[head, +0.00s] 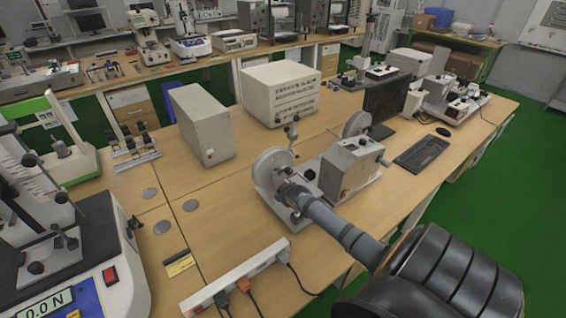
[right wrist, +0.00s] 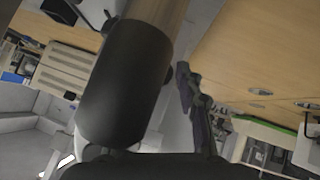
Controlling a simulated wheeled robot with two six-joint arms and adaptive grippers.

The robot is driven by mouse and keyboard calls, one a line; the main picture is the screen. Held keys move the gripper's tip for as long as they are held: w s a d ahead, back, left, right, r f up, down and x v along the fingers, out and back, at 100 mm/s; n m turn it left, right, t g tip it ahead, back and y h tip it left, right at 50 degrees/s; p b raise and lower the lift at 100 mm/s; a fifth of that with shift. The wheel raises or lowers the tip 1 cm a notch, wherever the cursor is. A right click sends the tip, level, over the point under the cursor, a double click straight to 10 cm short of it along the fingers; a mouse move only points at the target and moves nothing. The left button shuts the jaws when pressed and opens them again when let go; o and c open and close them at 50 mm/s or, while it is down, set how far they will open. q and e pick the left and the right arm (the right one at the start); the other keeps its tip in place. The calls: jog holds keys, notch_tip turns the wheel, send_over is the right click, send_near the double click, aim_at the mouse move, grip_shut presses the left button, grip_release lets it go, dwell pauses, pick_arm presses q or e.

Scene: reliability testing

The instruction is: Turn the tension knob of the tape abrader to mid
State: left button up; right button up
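The tape abrader (head: 353,170) appears to be the light grey machine on the near bench in the head view. It has a boxy housing, a round disc (head: 270,168) on its left and another disc (head: 357,124) behind. Small dark knobs show on and beside the housing; I cannot tell which sets tension. My right arm reaches in from the lower right, and its end (head: 285,190) overlaps the machine's left side, in front of the disc. Its fingers are not clear there, and contact cannot be told. In the right wrist view a dark cylinder (right wrist: 125,85) fills the middle. My left gripper is not in view.
A power strip (head: 235,277) with plugged cables lies at the front edge. Grey boxes (head: 203,125) (head: 280,93) stand behind the machine. A monitor (head: 387,98) and keyboard (head: 422,152) are to its right. A force tester (head: 80,255) stands at left.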

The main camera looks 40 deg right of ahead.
jog(key=shift+o, duration=0.8)
jog(key=v, duration=1.2)
